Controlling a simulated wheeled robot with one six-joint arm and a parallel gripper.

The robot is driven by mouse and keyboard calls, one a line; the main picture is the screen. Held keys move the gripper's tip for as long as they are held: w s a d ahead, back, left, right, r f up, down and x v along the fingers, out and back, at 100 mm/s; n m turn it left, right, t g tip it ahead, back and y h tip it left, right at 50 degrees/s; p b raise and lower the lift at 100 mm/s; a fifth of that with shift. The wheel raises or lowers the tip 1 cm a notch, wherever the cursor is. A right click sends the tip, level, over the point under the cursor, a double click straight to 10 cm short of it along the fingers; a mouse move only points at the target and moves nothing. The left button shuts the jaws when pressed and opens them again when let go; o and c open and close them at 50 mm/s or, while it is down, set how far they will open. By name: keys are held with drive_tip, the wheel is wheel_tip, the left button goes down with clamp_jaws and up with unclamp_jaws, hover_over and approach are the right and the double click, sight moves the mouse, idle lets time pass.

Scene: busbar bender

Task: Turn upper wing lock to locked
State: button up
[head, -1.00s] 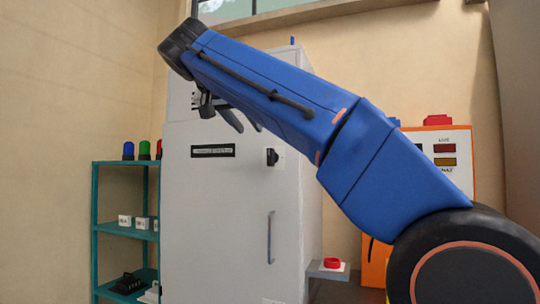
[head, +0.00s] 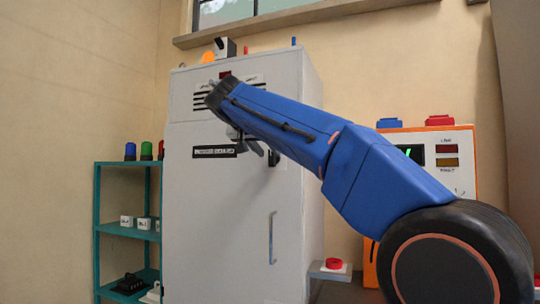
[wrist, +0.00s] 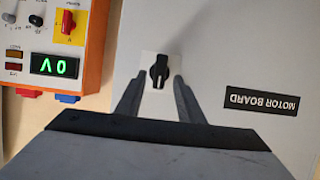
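The upper wing lock is a black wing knob (wrist: 159,71) on a pale square plate on the grey cabinet door (head: 225,210). In the wrist view, which is upside down, its wing points roughly along the picture's vertical. My gripper (wrist: 158,82) is open and empty, with one finger on each side below the knob in the picture. A gap shows between each finger and the knob; I cannot tell the depth left to the door. In the head view my gripper (head: 265,151) is in front of the knob and partly hides it.
A "MOTOR BOARD" label (wrist: 262,102) is beside the knob. A door handle (head: 272,238) is lower down. An orange-edged panel with a lit display (wrist: 54,65) stands beside the cabinet. A red button box (head: 332,266) and a teal shelf (head: 125,230) flank the cabinet.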

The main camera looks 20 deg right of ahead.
drive_tip(key=shift+x, duration=1.35)
clamp_jaws()
